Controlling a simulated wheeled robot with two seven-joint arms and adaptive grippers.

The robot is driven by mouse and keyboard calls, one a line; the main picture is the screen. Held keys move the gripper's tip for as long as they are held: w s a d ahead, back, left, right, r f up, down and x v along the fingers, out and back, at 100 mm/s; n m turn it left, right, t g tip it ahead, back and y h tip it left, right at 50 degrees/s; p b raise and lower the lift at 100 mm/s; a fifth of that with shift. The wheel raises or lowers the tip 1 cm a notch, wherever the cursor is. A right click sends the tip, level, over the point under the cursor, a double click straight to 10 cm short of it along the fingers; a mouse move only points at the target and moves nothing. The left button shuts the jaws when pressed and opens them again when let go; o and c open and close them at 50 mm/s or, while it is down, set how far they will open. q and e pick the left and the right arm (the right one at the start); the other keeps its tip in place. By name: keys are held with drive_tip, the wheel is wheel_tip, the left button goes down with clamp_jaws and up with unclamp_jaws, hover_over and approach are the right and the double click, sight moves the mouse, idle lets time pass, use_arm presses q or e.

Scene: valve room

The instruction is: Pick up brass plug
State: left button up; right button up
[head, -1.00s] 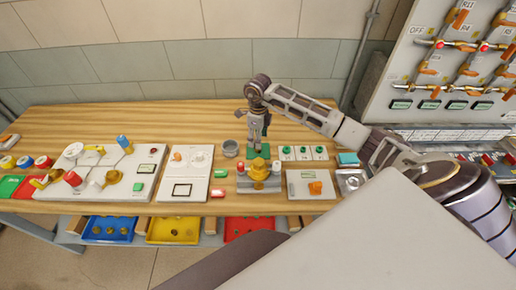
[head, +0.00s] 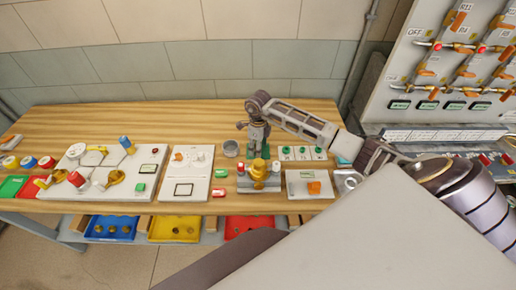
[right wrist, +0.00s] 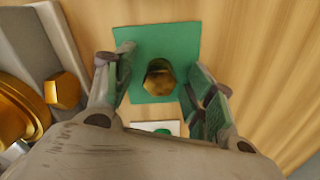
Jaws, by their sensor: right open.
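The brass plug (right wrist: 159,79), with a hexagonal top, stands on a green mat (right wrist: 177,38) in the right wrist view. My right gripper (right wrist: 158,72) is open, with one finger on each side of the plug. The view from above does not clearly show whether the fingers touch it. In the head view my right gripper (head: 256,148) points down over the bench, behind the yellow valve piece, and hides the plug. My left gripper is not in view.
The yellow valve piece (head: 259,171) stands just in front of my gripper. The wooden bench (head: 190,120) is clear at the back.

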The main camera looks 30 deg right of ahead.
clamp_jaws()
idle(0.4)
drive_tip(key=shift+r, duration=0.1)
wheel_tip(320, 180, up, 10)
drive_tip(key=shift+f+b, duration=0.1)
drive_tip(key=shift+b, duration=0.95)
drive_tip(key=shift+r+p, duration=0.35)
drive_tip(key=shift+p, duration=0.05)
drive_tip(key=shift+s+d, duration=0.15)
